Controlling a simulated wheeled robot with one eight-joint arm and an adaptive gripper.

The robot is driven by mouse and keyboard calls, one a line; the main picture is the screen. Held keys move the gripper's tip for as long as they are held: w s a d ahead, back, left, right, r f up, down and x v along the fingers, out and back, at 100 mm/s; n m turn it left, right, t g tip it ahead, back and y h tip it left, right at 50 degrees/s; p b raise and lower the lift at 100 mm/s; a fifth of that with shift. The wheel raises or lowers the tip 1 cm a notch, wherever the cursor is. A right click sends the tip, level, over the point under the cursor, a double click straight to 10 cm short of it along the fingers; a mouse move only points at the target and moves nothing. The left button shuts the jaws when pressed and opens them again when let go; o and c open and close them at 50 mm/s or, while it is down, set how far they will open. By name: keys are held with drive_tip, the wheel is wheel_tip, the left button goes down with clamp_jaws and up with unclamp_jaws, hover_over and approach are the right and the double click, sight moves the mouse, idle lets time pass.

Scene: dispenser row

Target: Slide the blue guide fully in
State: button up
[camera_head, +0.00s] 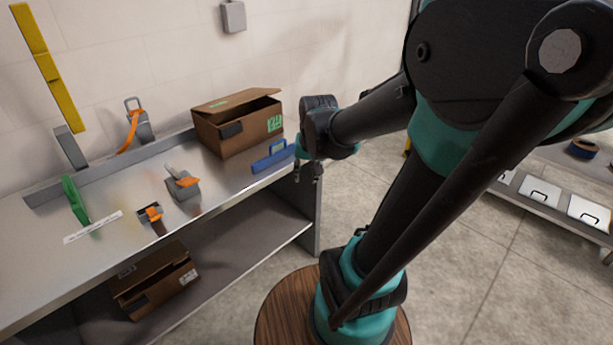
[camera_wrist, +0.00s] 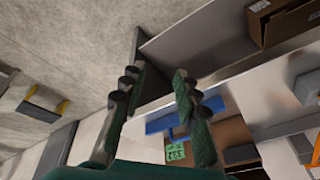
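The blue guide (camera_head: 272,158) is a long flat bar with a raised loop. It lies at the right end of the grey bench (camera_head: 235,188), in front of the open cardboard box (camera_head: 237,133). In the wrist view the guide (camera_wrist: 211,107) shows beyond my right-hand finger, which hides part of it. My gripper (camera_head: 312,173) hangs just right of the guide, past the bench's end. In the wrist view my gripper (camera_wrist: 158,78) has its two fingers apart with nothing between them. I cannot tell whether a finger touches the guide.
Grey and orange dispensers (camera_head: 183,184), a smaller orange piece (camera_head: 152,214) and a green part (camera_head: 75,200) stand left on the bench. Another cardboard box (camera_head: 155,283) sits on the lower shelf.

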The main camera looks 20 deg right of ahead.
drive_tip(key=shift+s+f, duration=0.1)
wheel_tip(320, 180, up, 18)
drive_tip(key=m+g, duration=0.2)
drive_tip(key=m, duration=0.7)
hover_over(279, 142)
drive_tip(key=s+d, duration=0.2)
drive_tip(key=s, duration=0.1)
drive_tip(key=shift+y, duration=0.3)
drive_tip(key=w+f, duration=0.1)
drive_tip(key=f, duration=0.4)
drive_tip(key=w+a+f, duration=0.1)
drive_tip(key=f, duration=0.5)
drive_tip(key=w+a+f, duration=0.1)
drive_tip(key=f, duration=0.5)
drive_tip(key=shift+f, duration=0.1)
drive_tip(key=shift+c, duration=0.4)
clamp_jaws()
